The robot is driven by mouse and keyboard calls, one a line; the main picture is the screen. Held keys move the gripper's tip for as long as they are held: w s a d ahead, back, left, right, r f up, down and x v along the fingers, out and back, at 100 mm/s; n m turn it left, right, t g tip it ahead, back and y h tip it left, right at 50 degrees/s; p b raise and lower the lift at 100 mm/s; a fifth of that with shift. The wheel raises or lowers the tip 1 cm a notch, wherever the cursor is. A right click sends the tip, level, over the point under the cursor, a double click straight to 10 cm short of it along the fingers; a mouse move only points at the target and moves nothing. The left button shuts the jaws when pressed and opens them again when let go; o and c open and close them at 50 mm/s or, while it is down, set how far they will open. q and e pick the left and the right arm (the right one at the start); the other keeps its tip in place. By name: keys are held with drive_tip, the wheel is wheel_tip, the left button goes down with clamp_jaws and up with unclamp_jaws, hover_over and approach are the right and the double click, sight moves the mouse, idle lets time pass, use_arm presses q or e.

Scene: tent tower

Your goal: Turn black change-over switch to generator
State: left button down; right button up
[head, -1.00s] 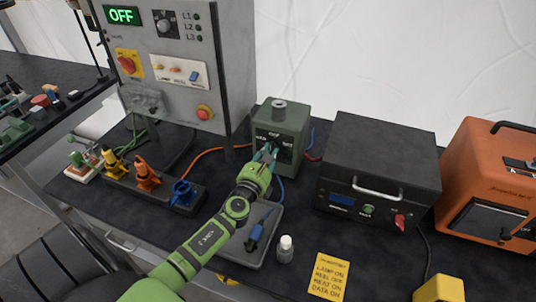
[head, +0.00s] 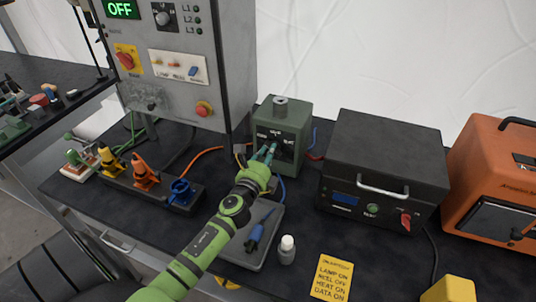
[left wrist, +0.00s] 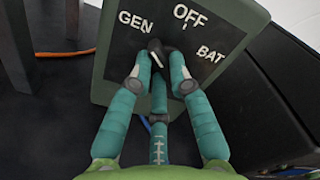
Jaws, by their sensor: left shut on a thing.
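The change-over switch box (head: 290,115) is a green-grey box with a dark front plate, standing at the back of the bench. In the left wrist view its plate (left wrist: 112,52) reads GEN at upper left, OFF at top and BAT at right. The black knob (left wrist: 155,47) sits between my left fingertips, below and between GEN and OFF. My left gripper (head: 270,151) is shut on this knob; its teal fingers also show in the left wrist view (left wrist: 158,65). The fingers partly hide the knob, and its exact pointing is hard to tell. My right gripper is not in view.
A grey panel (head: 180,75) with an OFF display stands left of the box. A black case (head: 385,150) stands right, with an orange unit (head: 492,185) beyond. Coloured plugs (head: 145,173) sit at left.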

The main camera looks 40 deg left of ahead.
use_arm(q)
drive_tip(key=shift+n, duration=0.9)
drive_tip(key=c, duration=1.1)
unclamp_jaws()
drive_tip(key=shift+c, duration=0.2)
drive_tip(key=v, duration=1.2)
drive_tip(key=shift+f, duration=0.15)
